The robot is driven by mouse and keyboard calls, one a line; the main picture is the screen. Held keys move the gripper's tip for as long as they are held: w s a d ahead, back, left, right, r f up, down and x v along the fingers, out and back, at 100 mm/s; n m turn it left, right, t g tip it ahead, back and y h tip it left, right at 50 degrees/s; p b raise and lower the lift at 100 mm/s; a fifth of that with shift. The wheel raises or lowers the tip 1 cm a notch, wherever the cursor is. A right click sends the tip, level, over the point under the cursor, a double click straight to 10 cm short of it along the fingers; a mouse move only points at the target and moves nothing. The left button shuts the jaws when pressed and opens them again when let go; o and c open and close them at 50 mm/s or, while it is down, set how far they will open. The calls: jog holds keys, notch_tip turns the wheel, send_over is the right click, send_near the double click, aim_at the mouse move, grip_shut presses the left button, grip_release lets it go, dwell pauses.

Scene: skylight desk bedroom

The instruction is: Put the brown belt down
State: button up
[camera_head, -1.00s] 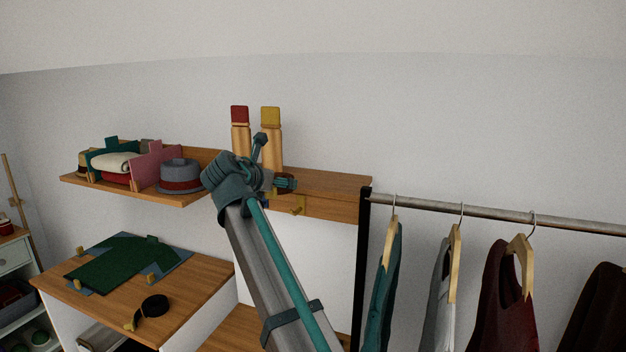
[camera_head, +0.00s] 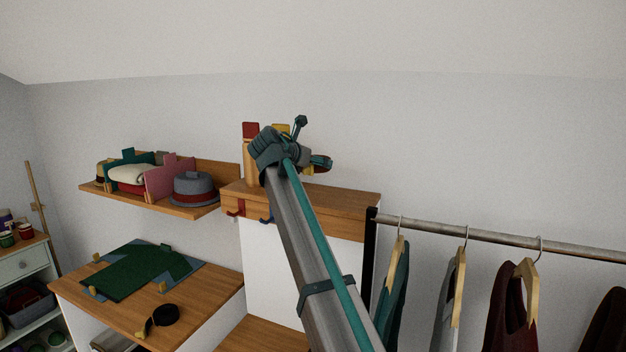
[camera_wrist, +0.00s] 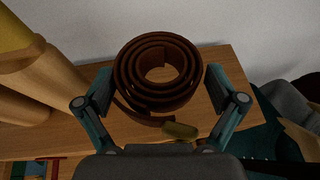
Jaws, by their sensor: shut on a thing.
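The brown belt (camera_wrist: 133,72) is a flat coil between the two fingers of my gripper (camera_wrist: 158,78) in the wrist view. A finger lies against each side of it, and the gripper is shut on it. Its loose end and a brass-coloured buckle (camera_wrist: 180,131) are at the near side of the coil. A wooden shelf (camera_wrist: 72,142) lies below the belt; I cannot tell the gap. In the head view my gripper (camera_head: 319,163) is above the shelf top (camera_head: 345,199), and the belt is mostly hidden there.
Posts with red (camera_head: 250,130) and yellow (camera_head: 281,129) tops stand on the shelf left of my gripper. Hooks (camera_head: 235,209) line its front. A clothes rail (camera_head: 480,238) is to the right. A black belt (camera_head: 164,315) lies on the lower desk. The shelf's right part looks clear.

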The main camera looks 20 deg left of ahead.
jog(key=p, duration=0.2)
send_over(313, 194)
notch_tip(313, 194, down, 6)
jog(key=shift+r, duration=0.2)
notch_tip(313, 194, down, 2)
jog(key=shift+d+f+p, duration=0.1)
jog(key=shift+p, duration=1.05)
jog(key=shift+f, duration=0.45)
jog(key=shift+f, duration=0.1)
jog(key=o, duration=0.9)
jog(key=shift+o, duration=0.2)
jog(key=shift+s, duration=0.35)
jog(key=b+v, duration=0.5)
jog(key=v, duration=0.6)
jog(key=shift+s+r, duration=0.15)
jog(key=shift+r, duration=0.2)
